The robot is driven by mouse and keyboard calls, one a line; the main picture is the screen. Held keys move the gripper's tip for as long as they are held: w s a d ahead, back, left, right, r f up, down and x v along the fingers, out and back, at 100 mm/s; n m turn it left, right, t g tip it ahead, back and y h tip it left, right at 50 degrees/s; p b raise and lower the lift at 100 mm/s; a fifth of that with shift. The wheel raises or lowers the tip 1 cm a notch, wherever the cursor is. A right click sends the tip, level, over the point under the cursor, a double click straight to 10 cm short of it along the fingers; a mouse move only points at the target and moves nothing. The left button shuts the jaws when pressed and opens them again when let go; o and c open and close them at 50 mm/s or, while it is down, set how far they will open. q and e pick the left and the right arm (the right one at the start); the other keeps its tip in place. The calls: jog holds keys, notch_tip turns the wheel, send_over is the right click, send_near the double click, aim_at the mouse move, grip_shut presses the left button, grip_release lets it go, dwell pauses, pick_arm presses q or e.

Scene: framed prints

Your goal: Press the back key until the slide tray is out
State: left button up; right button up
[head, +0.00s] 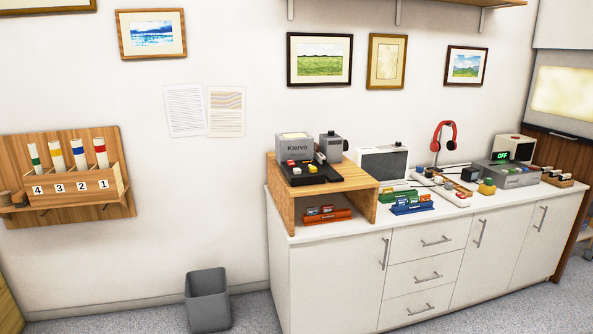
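A grey device marked "Klervo" (294,149), likely the slide projector, stands on a wooden riser (345,184) at the left end of the white cabinet. A smaller grey part with a dark round face (331,147) stands to its right. In front lies a black base (312,177) with small red and white keys (293,164) on it. I cannot tell which key is the back key, and I cannot make out the slide tray clearly. Neither of my grippers is in view.
Orange (328,214), green (398,197) and blue (412,206) racks sit on the cabinet top (350,231). Right of them are a power strip (447,192), red headphones (444,138) and a grey box (508,174) by an "OFF" display (502,155). A bin (208,302) stands on the floor.

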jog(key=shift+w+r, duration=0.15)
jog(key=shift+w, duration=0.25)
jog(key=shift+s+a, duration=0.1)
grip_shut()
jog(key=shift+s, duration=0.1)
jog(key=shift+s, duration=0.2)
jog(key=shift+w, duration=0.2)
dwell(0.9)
